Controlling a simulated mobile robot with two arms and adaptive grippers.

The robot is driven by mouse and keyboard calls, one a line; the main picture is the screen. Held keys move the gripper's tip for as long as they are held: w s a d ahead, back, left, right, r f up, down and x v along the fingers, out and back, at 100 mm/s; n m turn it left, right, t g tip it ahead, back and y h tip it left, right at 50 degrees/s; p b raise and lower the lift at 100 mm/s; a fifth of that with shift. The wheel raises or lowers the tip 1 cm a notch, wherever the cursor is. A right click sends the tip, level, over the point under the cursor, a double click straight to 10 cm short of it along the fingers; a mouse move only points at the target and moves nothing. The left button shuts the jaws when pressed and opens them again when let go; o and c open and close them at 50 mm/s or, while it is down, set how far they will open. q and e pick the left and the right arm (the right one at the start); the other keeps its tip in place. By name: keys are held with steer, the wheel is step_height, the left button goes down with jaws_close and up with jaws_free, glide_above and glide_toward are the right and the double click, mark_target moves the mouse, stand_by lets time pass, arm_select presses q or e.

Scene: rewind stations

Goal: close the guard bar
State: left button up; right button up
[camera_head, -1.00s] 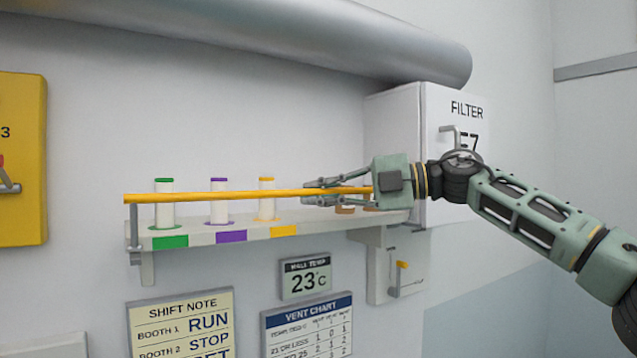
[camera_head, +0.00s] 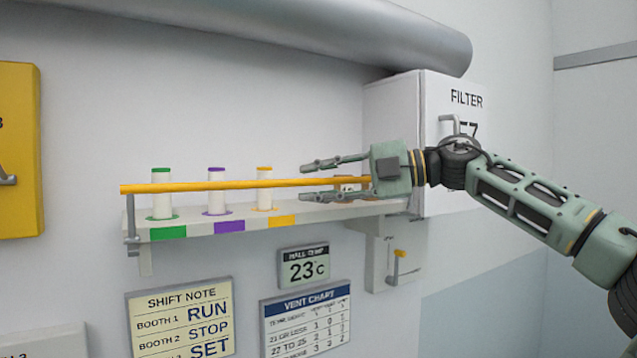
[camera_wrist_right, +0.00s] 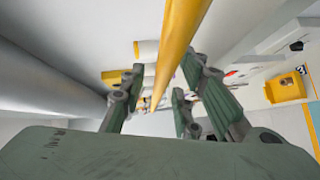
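The guard bar (camera_head: 220,186) is a long yellow rod that lies level across the front of the shelf (camera_head: 205,228). Its left end is at the grey upright bracket (camera_head: 131,225) at the shelf's left end; I cannot tell whether it is seated there. My right gripper (camera_head: 304,182) is open near the bar's right end, one finger above the bar and one below, with gaps to both. In the right wrist view the bar (camera_wrist_right: 180,45) runs between the spread fingers (camera_wrist_right: 157,92). My left gripper is not in view.
White spools with green (camera_head: 162,192), purple (camera_head: 217,192) and orange (camera_head: 264,190) caps stand on the shelf behind the bar. A white filter box (camera_head: 395,115) is behind my right gripper. A thick grey pipe (camera_head: 270,30) runs above. Signs hang below the shelf.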

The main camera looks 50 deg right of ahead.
steer(key=v, duration=1.2)
stand_by(0.5)
